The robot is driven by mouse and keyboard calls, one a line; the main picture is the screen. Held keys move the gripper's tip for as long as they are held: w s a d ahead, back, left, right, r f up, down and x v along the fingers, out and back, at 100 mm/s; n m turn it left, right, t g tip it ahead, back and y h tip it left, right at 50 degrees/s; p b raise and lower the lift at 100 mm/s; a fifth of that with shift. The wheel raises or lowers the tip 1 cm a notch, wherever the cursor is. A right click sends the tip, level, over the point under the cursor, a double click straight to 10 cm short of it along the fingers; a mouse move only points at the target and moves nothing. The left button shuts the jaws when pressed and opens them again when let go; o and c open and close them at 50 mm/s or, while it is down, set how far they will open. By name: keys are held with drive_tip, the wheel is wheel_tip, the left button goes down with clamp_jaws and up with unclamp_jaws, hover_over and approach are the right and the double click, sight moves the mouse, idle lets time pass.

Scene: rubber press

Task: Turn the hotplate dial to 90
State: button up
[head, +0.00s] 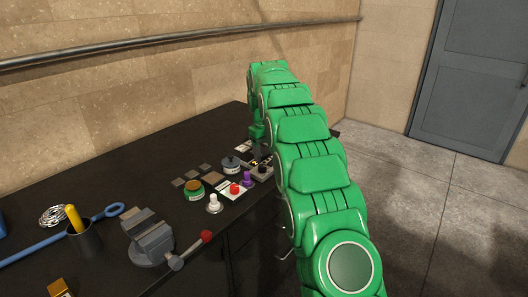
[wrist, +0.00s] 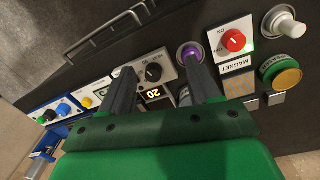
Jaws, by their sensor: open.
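I cannot tell how far the fingertips stand above the panel. In the head view the dial's unit (head: 262,171) is small and partly hidden behind my green arm, and my fingers are not clearly visible.
In the wrist view, a purple knob (wrist: 190,51) sits close to the right finger, beside a red MAGNET knob (wrist: 233,41). A white knob (wrist: 284,25) and a green-orange jar (wrist: 282,74) lie farther right. A vise (head: 149,239) stands nearer on the black bench (head: 120,180).

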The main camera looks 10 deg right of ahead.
drive_tip(key=s+r, duration=0.3)
drive_tip(key=s, duration=0.3)
drive_tip(key=shift+s+d, duration=0.2)
drive_tip(key=shift+s, duration=0.2)
idle(0.4)
drive_tip(key=s+d+r+m+g, duration=0.1)
drive_tip(key=s+d+r+m, duration=0.15)
drive_tip(key=s, duration=1.05)
drive_tip(key=s+d+r+m, duration=0.1)
drive_tip(key=s+r, duration=0.2)
drive_tip(key=s, duration=0.9)
drive_tip(key=s+f+m, duration=0.1)
drive_tip(key=s+f, duration=0.1)
drive_tip(key=s, duration=1.2)
drive_tip(key=s+f+m+g, duration=0.1)
drive_tip(key=s+f, duration=0.2)
drive_tip(key=s, duration=1.1)
drive_tip(key=shift+s+d+y, duration=0.15)
drive_tip(key=shift+d+y, duration=0.15)
drive_tip(key=shift+d, duration=0.15)
